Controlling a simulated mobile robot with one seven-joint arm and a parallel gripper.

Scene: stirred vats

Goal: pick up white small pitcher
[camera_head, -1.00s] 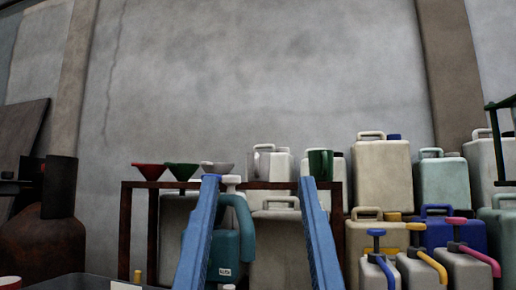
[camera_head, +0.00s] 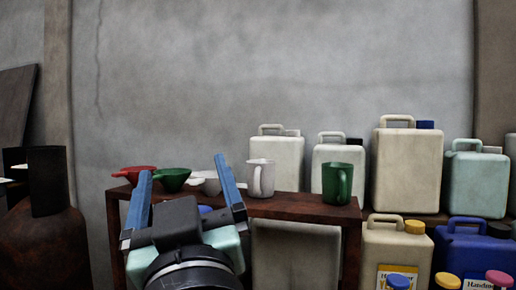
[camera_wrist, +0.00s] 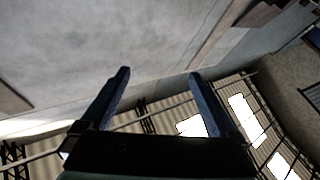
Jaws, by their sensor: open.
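The white small pitcher (camera_head: 262,179) stands upright on a brown rusty table (camera_head: 290,207), with its handle facing the camera. My gripper (camera_head: 184,166) is open and empty, to the left of the pitcher in the head view, its two blue fingers pointing up and apart. It does not appear to touch the pitcher. In the wrist view my gripper (camera_wrist: 160,74) is also open, with only wall and ceiling beyond the fingers; the pitcher is not visible there.
A green pitcher (camera_head: 337,183) stands to the right on the table. A red funnel (camera_head: 134,173), a green funnel (camera_head: 171,179) and a white funnel (camera_head: 207,184) sit to the left, partly behind my fingers. Large jerrycans (camera_head: 407,165) crowd the back and right.

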